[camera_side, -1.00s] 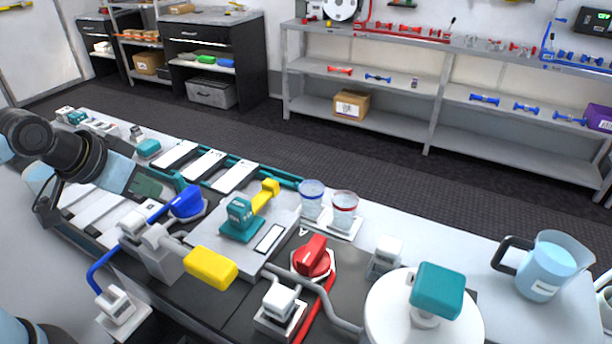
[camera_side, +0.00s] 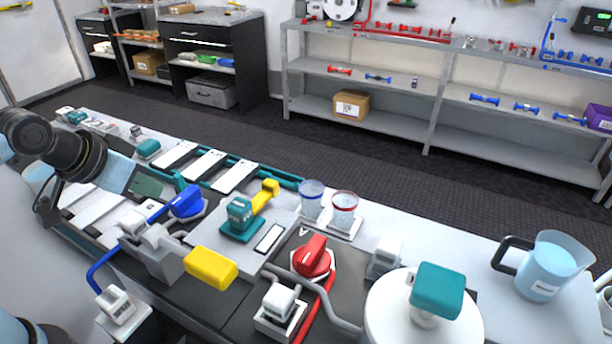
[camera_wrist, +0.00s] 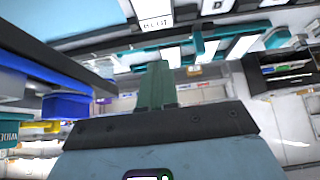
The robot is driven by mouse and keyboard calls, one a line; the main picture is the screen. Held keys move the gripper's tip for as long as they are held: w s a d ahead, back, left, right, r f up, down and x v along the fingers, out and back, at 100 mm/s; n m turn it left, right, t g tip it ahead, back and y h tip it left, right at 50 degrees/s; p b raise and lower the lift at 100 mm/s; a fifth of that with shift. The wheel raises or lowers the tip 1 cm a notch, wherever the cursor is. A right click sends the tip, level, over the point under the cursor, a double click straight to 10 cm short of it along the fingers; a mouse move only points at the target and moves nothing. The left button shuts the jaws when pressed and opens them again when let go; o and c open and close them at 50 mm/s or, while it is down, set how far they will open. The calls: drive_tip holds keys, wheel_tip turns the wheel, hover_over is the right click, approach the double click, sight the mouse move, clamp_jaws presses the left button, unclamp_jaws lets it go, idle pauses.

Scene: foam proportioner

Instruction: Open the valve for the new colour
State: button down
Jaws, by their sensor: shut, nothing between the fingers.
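A blue valve knob (camera_side: 188,203) sits on the bench left of centre, fed by a blue hose. A red valve knob (camera_side: 312,258) sits nearer the front, with a red hose beside it. A teal block with a yellow lever (camera_side: 240,217) stands between them. My gripper (camera_side: 150,187) is just left of the blue knob and apart from it, as far as I can tell. In the wrist view my green fingers (camera_wrist: 156,85) are together and empty. A blue part (camera_wrist: 65,106), likely the blue knob, shows at the left there.
Two cups, one blue-rimmed (camera_side: 311,200) and one red-rimmed (camera_side: 343,211), stand behind the red knob. A yellow block (camera_side: 211,268) juts out at the front. A white round plate with a teal knob (camera_side: 437,290) and a pitcher (camera_side: 546,265) are at the right.

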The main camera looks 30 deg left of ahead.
sight(184, 195)
drive_tip(key=c, duration=1.8)
unclamp_jaws()
drive_tip(key=shift+o, duration=1.2)
drive_tip(key=shift+w+d+r, duration=0.1)
drive_tip(key=shift+r, duration=0.05)
drive_tip(key=o, duration=0.5)
drive_tip(key=w+d+r+g, duration=0.1)
drive_tip(key=d+r+g, duration=0.2)
drive_tip(key=d+r, duration=0.2)
wheel_tip(184, 195, up, 3)
drive_tip(key=shift+d+r+g+h, duration=0.15)
drive_tip(key=shift+g+h, duration=0.15)
drive_tip(key=shift+g, duration=0.1)
drive_tip(key=s+d+r+g, duration=0.2)
drive_tip(key=d+r+g, duration=0.1)
drive_tip(key=d+r, duration=0.3)
drive_tip(key=f, duration=0.3)
drive_tip(key=a+f, duration=0.1)
drive_tip(key=f, duration=0.6)
drive_tip(key=shift+w+a+f, duration=0.2)
drive_tip(key=shift+a+f, duration=0.05)
drive_tip(key=shift+f, duration=0.1)
clamp_jaws()
